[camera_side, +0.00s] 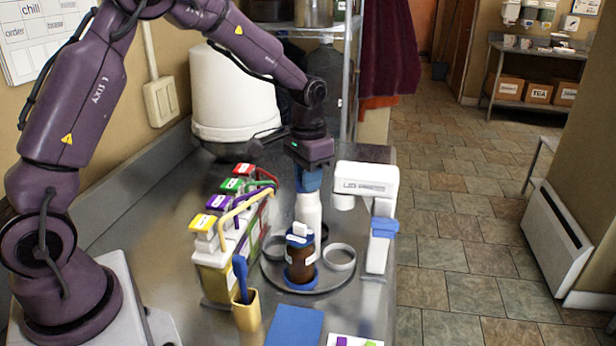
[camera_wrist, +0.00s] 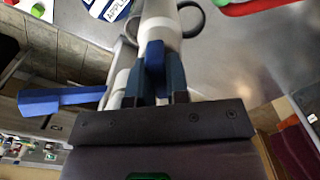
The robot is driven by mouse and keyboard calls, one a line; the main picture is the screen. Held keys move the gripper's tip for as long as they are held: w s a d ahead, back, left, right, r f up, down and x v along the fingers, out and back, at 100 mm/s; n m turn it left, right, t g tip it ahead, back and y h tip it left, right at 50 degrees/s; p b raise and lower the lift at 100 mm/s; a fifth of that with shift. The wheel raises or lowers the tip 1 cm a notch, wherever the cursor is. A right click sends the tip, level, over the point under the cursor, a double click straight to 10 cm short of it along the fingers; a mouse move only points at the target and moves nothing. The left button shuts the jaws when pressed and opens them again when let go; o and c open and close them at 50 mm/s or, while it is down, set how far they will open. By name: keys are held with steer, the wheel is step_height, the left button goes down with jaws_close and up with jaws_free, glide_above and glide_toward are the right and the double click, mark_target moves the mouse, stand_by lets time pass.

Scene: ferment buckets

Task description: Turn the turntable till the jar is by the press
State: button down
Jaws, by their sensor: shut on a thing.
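The turntable (camera_side: 327,283) is a round grey disc on the steel bench, with ring holders at its left and right. The brown jar (camera_side: 301,267) with blue at top and bottom and a white tag stands upright at its front. The white lid press (camera_side: 367,178) with a blue lever stands at the turntable's right; the jar is apart from it. My gripper (camera_side: 308,181) points down behind the jar, shut on the blue top of a white bottle-like piece (camera_side: 308,212). This piece also shows in the wrist view (camera_wrist: 160,22). Its base is hidden by the jar.
A row of dispensers (camera_side: 226,222) with coloured tops and bent spouts stands close at the left. A yellow cup (camera_side: 247,311) holding a blue tool and a blue mat (camera_side: 294,325) lie in front. A white bucket (camera_side: 232,92) stands behind. The bench ends just right of the press.

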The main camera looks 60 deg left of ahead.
steer(key=shift+n, duration=2.4)
steer(key=shift+r+n, duration=0.1)
steer(key=shift+n, duration=6.5)
steer(key=c, duration=1.1)
jaws_free()
